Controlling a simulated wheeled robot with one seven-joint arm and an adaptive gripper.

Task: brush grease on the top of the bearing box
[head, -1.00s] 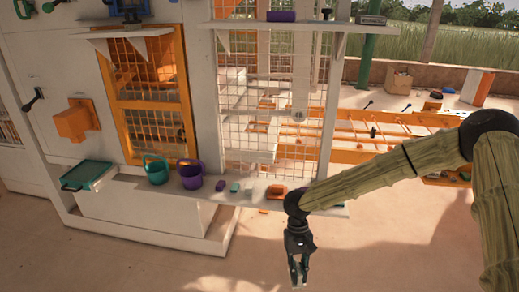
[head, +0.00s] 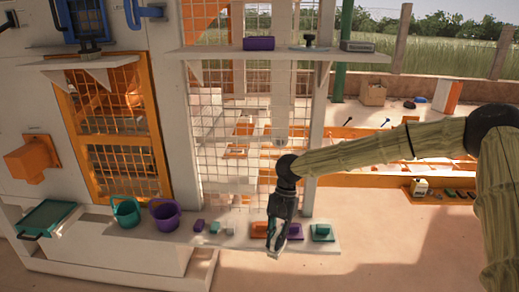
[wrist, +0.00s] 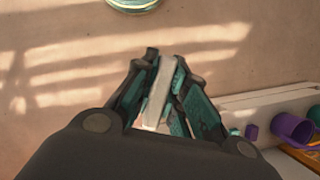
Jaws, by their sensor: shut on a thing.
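My gripper (head: 274,248) hangs pointing down in front of the lower ledge (head: 170,246). In the wrist view its dark and teal fingers (wrist: 160,115) are closed around a narrow pale bar (wrist: 158,92). I cannot tell whether the bar is a brush, and no bristles show. I cannot tell for sure which thing is the bearing box. An orange box-like piece (head: 30,160) sticks out from the white wall at the left, well away from my gripper. Low orange (head: 259,229), purple (head: 296,231) and teal (head: 322,232) pieces sit on the ledge near my gripper.
A teal bucket (head: 126,213), a purple bucket (head: 164,216) and a teal tray (head: 47,217) stand on the ledge's left part. Small blocks (head: 198,225) lie beside them. An upper shelf (head: 215,56) juts out above. Open floor (head: 400,250) lies at the right.

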